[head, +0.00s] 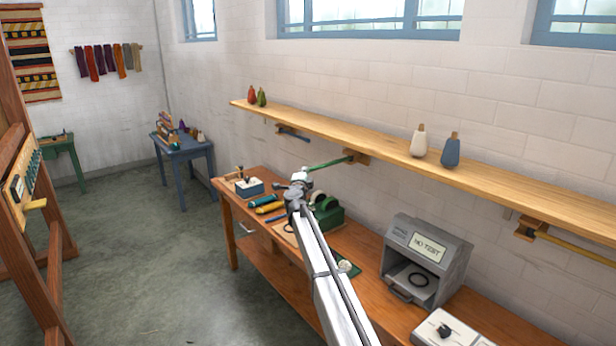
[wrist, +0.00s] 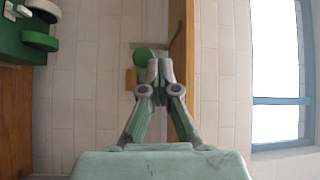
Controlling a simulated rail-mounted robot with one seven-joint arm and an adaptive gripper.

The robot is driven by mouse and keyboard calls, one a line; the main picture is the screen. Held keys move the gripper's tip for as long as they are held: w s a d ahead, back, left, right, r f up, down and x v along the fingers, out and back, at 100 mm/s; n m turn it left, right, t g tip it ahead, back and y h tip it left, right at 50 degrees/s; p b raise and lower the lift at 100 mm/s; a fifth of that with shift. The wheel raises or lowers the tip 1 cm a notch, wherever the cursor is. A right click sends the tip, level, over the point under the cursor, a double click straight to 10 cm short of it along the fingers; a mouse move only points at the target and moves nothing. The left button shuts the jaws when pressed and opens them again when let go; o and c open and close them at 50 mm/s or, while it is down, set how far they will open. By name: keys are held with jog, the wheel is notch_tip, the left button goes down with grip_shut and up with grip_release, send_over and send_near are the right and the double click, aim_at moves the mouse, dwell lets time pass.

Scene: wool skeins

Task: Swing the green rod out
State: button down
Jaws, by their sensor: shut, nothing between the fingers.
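The green rod (head: 331,163) is on a wooden bracket (head: 357,157) under the wall shelf. In the head view it points away from the wall, toward the lower left, with its free end at my gripper (head: 303,178). In the wrist view the green rod (wrist: 144,56) shows as a rounded green end just left of the fingertips of my gripper (wrist: 159,68), with the bracket (wrist: 130,79) behind. My gripper is shut and empty. Whether it touches the rod I cannot tell.
The wooden shelf (head: 385,139) runs just above the rod and carries several cones. A blue rod (head: 293,134) and a yellow rod (head: 580,248) lie along the wall beneath it. The workbench (head: 250,206) below holds a green device (head: 328,212) and a grey box (head: 428,258).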

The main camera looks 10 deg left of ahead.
jog(key=shift+w+a+f+m+h+b, duration=0.2)
jog(key=shift+w+a+m+h+b, duration=0.05)
jog(key=shift+a+h+b, duration=0.2)
jog(key=shift+w+a+f+m+h+b, duration=0.25)
jog(key=shift+a+h+b, duration=0.1)
jog(key=shift+a, duration=0.1)
jog(key=shift+f, duration=0.15)
jog(key=shift+s, duration=0.1)
jog(key=s+d+r+p, duration=0.2)
jog(key=s+d+p, duration=0.1)
jog(key=d, duration=0.1)
jog(key=s+a+b, duration=0.4)
jog(key=a, duration=0.5)
jog(key=shift+s+f, duration=0.3)
jog(key=shift+f, duration=0.1)
jog(key=shift+a, duration=0.15)
